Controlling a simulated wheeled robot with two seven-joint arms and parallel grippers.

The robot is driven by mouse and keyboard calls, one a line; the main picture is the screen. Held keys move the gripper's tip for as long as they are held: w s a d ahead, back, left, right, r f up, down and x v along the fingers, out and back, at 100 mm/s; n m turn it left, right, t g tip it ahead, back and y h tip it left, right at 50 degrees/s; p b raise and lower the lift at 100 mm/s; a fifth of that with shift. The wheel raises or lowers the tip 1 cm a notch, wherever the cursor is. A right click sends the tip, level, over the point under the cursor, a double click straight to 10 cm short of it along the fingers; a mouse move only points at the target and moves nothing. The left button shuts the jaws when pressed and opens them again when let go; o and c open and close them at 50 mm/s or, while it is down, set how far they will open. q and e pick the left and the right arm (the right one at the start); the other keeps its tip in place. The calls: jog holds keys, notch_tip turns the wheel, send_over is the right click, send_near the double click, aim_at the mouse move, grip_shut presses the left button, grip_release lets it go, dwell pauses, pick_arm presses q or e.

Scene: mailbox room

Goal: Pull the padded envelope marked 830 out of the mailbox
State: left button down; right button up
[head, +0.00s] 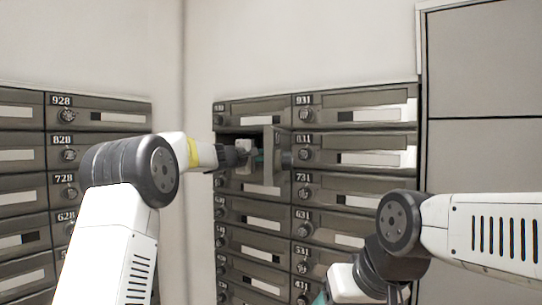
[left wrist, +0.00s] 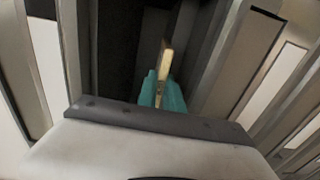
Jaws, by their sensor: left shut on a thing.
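The open mailbox (head: 229,137) is a dark compartment in the left column of the right-hand bank, beside box 831. Its door (head: 268,177) stands swung out, and its number is not readable. My left gripper (head: 257,157) is at the opening, partly hidden by its own wrist. In the left wrist view, its teal fingers (left wrist: 162,91) are shut on the thin tan edge of the padded envelope (left wrist: 166,62), which stands upright inside the dark box. The 830 mark is not visible. My right gripper (head: 321,298) is low at the bottom edge, mostly cut off, away from the mailbox.
Closed mailboxes with knobs and label slots surround the open one, such as 831 (head: 375,158) and 731 (head: 375,202). Another bank (head: 100,150) stands on the left wall. The compartment's side walls and the open door leave little room around my left gripper.

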pick_arm(q)
jog(key=shift+r, duration=0.1)
jog(key=shift+r, duration=0.2)
jog(key=shift+s+a, duration=0.25)
jog(key=v, duration=1.8)
jog(key=shift+s, duration=0.15)
